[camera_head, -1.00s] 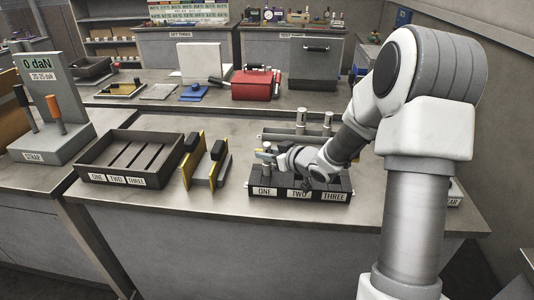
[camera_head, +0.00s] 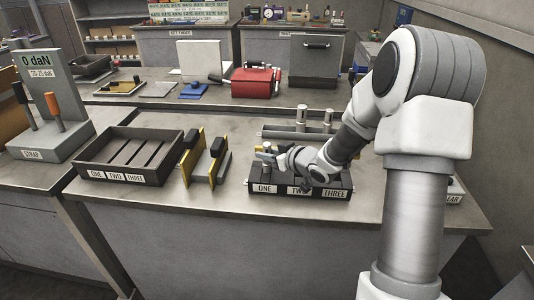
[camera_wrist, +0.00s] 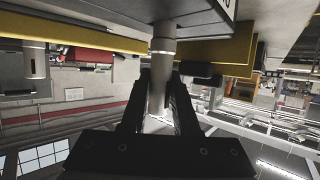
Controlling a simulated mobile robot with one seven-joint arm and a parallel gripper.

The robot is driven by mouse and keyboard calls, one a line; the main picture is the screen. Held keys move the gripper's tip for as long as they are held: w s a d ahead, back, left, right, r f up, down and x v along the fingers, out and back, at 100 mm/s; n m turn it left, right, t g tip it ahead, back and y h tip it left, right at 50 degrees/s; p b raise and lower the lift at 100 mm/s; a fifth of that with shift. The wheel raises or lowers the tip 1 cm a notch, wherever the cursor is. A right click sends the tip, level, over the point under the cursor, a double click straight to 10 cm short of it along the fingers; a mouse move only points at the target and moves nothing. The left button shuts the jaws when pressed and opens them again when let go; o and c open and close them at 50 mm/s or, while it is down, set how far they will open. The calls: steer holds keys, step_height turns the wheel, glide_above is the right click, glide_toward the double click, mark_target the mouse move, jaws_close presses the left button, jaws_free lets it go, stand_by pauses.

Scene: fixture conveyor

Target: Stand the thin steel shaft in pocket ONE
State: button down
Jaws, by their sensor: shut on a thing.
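The thin steel shaft (camera_head: 266,147) is upright in my gripper (camera_head: 268,156), above the pocket ONE end of the dark pocket block (camera_head: 322,195). In the wrist view, my gripper's dark fingers (camera_wrist: 159,105) are shut on the steel shaft (camera_wrist: 162,47). The shaft's far end meets or overlaps the dark block (camera_wrist: 185,10) there. I cannot tell whether it is inside the pocket. The labels ONE, TWO and THREE are on the block's front; my gripper and wrist hide much of its top.
Two thicker steel cylinders (camera_head: 301,117) (camera_head: 328,118) stand in a rack (camera_head: 287,131) behind the block. Left of the block are a yellow-and-black plate stand (camera_head: 190,160) and a dark slotted tray (camera_head: 167,171). The bench front is clear.

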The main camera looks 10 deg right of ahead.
steer(key=shift+f, duration=0.15)
stand_by(0.3)
steer(key=c, duration=0.6)
jaws_free()
steer(key=shift+s, duration=0.1)
